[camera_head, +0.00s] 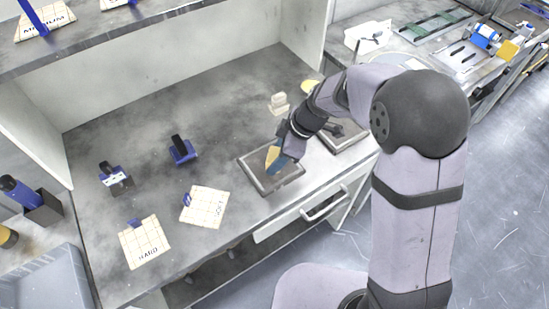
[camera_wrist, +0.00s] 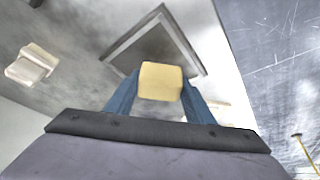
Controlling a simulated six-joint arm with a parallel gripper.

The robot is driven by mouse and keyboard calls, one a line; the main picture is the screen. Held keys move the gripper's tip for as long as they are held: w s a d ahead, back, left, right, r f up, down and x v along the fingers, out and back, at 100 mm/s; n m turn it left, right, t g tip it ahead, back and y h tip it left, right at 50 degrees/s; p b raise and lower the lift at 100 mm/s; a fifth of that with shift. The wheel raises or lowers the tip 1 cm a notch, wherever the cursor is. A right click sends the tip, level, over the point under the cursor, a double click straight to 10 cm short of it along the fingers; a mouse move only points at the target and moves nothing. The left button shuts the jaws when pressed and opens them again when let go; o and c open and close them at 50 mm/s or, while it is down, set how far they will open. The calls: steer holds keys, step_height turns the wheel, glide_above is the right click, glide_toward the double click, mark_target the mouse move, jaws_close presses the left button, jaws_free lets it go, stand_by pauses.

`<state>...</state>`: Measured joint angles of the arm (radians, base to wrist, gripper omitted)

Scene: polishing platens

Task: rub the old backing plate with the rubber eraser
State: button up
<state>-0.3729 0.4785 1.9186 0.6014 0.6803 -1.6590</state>
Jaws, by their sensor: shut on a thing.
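A yellow-tan block, the rubber eraser (camera_wrist: 161,81), is held between the blue fingers of my gripper (camera_wrist: 158,98) in the wrist view. In the head view the eraser (camera_head: 272,155) is above or on a dark square plate with a raised rim (camera_head: 254,177). My gripper (camera_head: 278,162) is shut on the eraser and tilted. The plate (camera_wrist: 150,43) also shows behind the eraser in the wrist view. I cannot tell whether eraser and plate touch. A second dark plate (camera_head: 352,138) lies to the right, partly hidden by my arm.
White pads marked SOFT (camera_head: 204,206) and HARD (camera_head: 145,242) lie at the front left. Blue-and-black handled tools (camera_head: 183,151) (camera_head: 115,179) stand behind them. A cream block (camera_head: 279,103) stands behind the plate. The bench's middle back is clear.

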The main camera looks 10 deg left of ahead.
steer(key=shift+r+p, duration=1.4)
steer(key=shift+r, duration=1.45)
